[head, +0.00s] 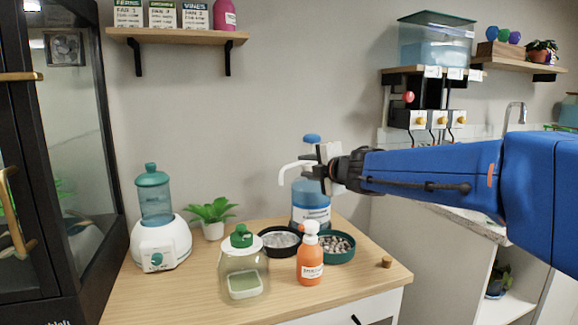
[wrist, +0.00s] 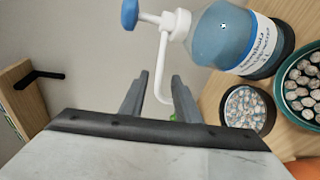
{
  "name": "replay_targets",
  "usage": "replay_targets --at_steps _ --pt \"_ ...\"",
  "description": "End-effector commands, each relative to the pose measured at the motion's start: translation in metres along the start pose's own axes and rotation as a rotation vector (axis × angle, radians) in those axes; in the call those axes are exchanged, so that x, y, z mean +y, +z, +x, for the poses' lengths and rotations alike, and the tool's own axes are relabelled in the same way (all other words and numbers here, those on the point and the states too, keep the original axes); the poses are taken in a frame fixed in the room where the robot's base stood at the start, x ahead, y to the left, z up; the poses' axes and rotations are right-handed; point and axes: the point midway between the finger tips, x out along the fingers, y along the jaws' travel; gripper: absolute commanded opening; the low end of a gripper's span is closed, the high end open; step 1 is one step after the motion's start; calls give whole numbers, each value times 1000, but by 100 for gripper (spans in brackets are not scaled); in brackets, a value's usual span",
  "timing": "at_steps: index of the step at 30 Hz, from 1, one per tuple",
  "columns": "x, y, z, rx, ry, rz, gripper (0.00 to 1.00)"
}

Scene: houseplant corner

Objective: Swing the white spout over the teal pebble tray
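The white spout (head: 295,165) sits on a blue-capped, blue bottle (head: 310,195) at the back of the table. It points left in the head view, its tip bent down, not above either pebble tray. The teal pebble tray (head: 349,255) stands right of the bottle's front, holding brown-grey pebbles; its rim also shows in the wrist view (wrist: 285,72). My gripper (wrist: 160,76) is open at the spout. In the wrist view the spout (wrist: 160,62) runs down between the two fingers with gaps on both sides; I cannot tell its depth between them. My gripper hides part of the bottle's neck.
A black tray of grey pebbles (head: 265,249) stands left of the teal tray. An orange pump bottle (head: 310,264), a green-lidded clear jar (head: 243,274), a potted plant (head: 212,228) and a teal-topped dispenser (head: 160,240) share the table. A small cork (head: 387,262) lies right.

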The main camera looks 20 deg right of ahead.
Motion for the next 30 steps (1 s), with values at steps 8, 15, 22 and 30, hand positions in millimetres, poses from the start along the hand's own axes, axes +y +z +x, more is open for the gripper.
replay_targets --at_steps 8,15,22,30 --pt "-1 0 43 1 -3 3 29" --pt "-1 0 79 1 -2 1 29" --pt "-1 0 107 0 -1 3 29" --pt "-1 0 121 0 -1 1 29"
